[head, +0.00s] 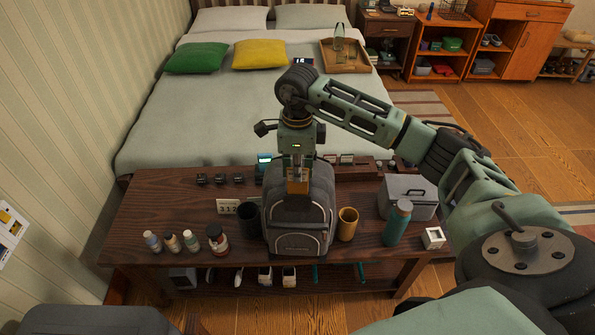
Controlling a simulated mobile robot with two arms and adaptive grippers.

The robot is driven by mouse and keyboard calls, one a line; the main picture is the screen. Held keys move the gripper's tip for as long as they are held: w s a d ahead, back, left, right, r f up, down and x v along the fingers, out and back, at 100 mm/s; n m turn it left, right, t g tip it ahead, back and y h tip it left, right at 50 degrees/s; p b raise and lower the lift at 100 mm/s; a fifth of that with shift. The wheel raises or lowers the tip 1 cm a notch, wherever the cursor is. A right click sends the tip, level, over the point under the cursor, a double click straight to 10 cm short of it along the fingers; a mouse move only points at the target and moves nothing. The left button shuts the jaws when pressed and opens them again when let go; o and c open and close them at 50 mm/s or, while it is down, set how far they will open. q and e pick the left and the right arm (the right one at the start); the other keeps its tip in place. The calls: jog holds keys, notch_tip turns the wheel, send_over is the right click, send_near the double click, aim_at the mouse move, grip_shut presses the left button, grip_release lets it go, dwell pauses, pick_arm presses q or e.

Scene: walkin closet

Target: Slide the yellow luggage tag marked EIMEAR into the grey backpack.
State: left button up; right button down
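The grey backpack (297,222) stands upright on the dark wooden bench, near its middle. My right gripper (297,178) points down at the top of the backpack, in front of its upper part. Its fingers are close together on a small yellow-orange piece (297,187), which looks like the yellow luggage tag. Its lettering is too small to read. The piece overlaps the backpack's top in the picture; I cannot tell how far it is inside. The backpack's opening is mostly hidden by the gripper. My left gripper is not in view.
On the bench (160,215), a dark cup (249,219) and a tan cup (347,224) flank the backpack. A teal bottle (397,223), grey box (416,189) and white cube (433,238) stand right; several small bottles stand left. The bed (215,115) is behind.

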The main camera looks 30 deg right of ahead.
aim_at(298, 195)
jog(key=shift+f+b, duration=2.15)
jog(key=shift+f, duration=0.65)
dwell(0.5)
jog(key=c, duration=1.9)
grip_release()
jog(key=shift+o, duration=0.5)
jog(key=shift+o, duration=1.4)
jog(key=shift+r, duration=0.15)
jog(key=shift+r+p, duration=2.5)
jog(key=shift+r, duration=1.4)
